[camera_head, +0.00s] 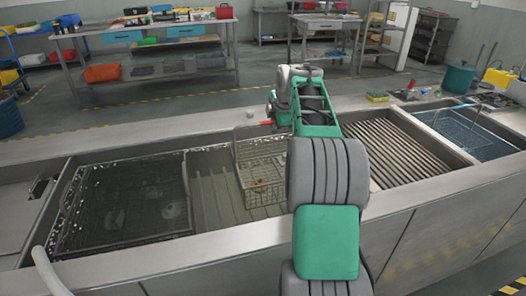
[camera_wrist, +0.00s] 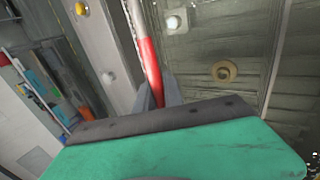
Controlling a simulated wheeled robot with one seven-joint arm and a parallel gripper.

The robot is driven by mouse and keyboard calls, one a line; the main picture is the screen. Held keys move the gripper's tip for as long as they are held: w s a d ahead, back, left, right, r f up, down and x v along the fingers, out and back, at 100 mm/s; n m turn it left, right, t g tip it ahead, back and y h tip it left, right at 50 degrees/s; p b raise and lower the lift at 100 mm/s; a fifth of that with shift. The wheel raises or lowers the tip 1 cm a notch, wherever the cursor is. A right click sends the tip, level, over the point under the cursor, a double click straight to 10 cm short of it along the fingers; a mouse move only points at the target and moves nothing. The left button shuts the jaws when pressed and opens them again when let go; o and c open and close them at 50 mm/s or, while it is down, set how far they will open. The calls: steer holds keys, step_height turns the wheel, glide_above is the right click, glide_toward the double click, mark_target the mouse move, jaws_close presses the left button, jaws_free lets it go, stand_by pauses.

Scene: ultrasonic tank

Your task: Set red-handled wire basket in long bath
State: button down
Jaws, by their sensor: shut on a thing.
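The red-handled wire basket (camera_head: 262,196) hangs or stands inside the long bath (camera_head: 208,190), just left of my arm in the head view. I cannot tell if it touches the bath floor. Its red handle (camera_head: 266,123) is at the top of the wire bail; the red grip also shows in the wrist view (camera_wrist: 148,64). My gripper (camera_wrist: 160,95) is shut on this handle; in the head view it is mostly hidden behind my arm. A brass ring-like part (camera_wrist: 224,71) and a pale nut-like part (camera_wrist: 174,22) lie in the basket.
A dark wire basket (camera_head: 75,205) with several parts fills the bath's left end. Right of my arm is a ribbed drain area (camera_head: 400,150), then a blue bath (camera_head: 470,135) with another basket. A sponge (camera_head: 377,96) lies on the back ledge.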

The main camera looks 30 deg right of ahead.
step_height(320, 180, down, 5)
steer(key=shift+r, duration=0.1)
steer(key=c, duration=1.8)
jaws_free()
steer(key=shift+f, duration=0.2)
steer(key=o, duration=0.3)
steer(key=shift+o, duration=0.2)
steer(key=v, duration=1.2)
